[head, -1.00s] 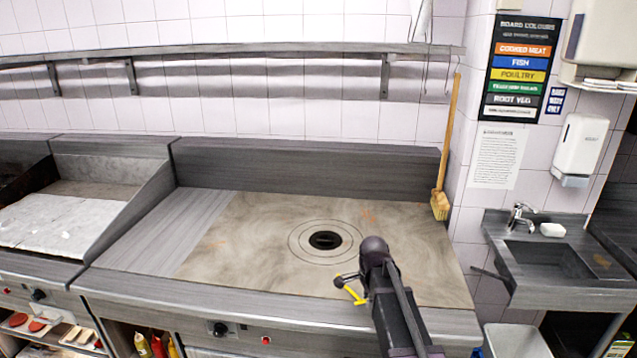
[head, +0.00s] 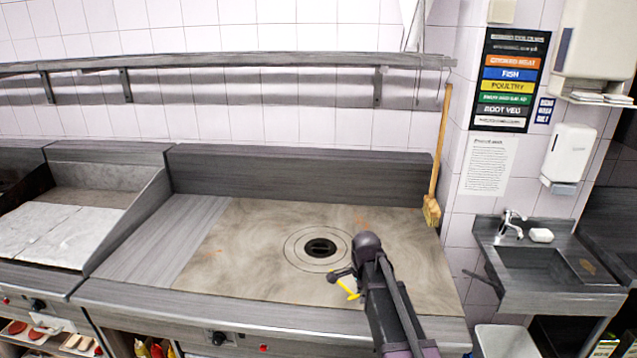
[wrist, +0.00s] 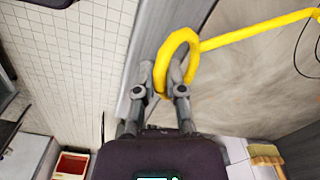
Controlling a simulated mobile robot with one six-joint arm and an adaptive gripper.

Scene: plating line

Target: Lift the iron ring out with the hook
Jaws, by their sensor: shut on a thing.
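A yellow hook (head: 349,290) is in my gripper (head: 340,274), which is shut on its looped end. In the wrist view the yellow loop of the hook (wrist: 192,47) sits between the fingertips of my gripper (wrist: 165,78), and its rod runs off to the right edge. The hook's far tip is not clear in either view. The iron ring (head: 296,250) lies flat in the brown solid-top plate (head: 240,225), among concentric circles around a dark centre. My gripper shows just right of and in front of these circles, with the hook apart from them in the picture.
A steel back panel (head: 300,175) stands behind the plate, with a wall shelf (head: 240,62) above. A wooden-handled brush (head: 432,208) leans at the plate's back right corner. A sink (head: 545,265) is at right. The plate's left side is clear.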

